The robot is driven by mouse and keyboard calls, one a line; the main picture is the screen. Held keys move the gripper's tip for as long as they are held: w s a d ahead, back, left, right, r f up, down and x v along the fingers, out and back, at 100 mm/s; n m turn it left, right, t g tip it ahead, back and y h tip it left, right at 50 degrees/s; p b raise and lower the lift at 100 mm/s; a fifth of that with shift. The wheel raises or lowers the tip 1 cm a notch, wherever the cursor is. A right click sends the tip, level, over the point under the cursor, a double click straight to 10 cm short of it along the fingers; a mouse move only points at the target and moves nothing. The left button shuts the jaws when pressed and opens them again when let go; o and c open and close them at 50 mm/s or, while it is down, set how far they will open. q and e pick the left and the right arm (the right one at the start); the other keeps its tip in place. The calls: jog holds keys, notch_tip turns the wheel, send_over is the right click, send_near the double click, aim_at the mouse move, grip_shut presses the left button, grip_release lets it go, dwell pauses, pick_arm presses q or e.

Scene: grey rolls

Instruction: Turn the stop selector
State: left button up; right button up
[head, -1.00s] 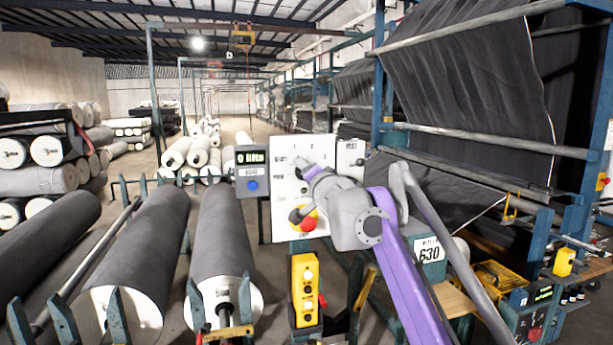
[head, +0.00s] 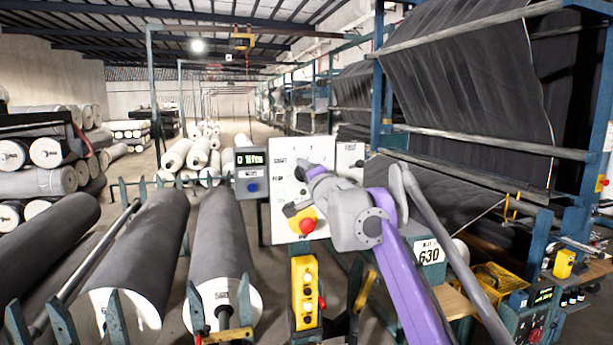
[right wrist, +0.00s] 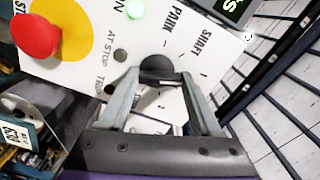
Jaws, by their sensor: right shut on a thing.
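The stop selector shows in the right wrist view as a round dark knob (right wrist: 156,67) on a white control panel (right wrist: 205,72). The printed words PARK and SHAFT stand near it. My right gripper (right wrist: 158,77) is shut on the knob, one finger on each side. In the head view my right gripper (head: 303,169) reaches the upper left part of the panel (head: 318,150) and hides the knob. The knob's exact pointing direction is hard to tell. My left gripper is not in view.
A red stop button (head: 307,226) on yellow sits low on the panel, close below my right wrist. A small display box (head: 251,172) adjoins the panel's left side. A yellow pendant (head: 305,290) hangs below. Grey rolls (head: 222,240) lie to the left.

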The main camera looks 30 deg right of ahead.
jog(key=o, duration=1.4)
jog(key=b+v, duration=0.2)
jog(key=v, duration=0.9)
jog(key=shift+d, duration=0.1)
jog(key=shift+f, duration=0.15)
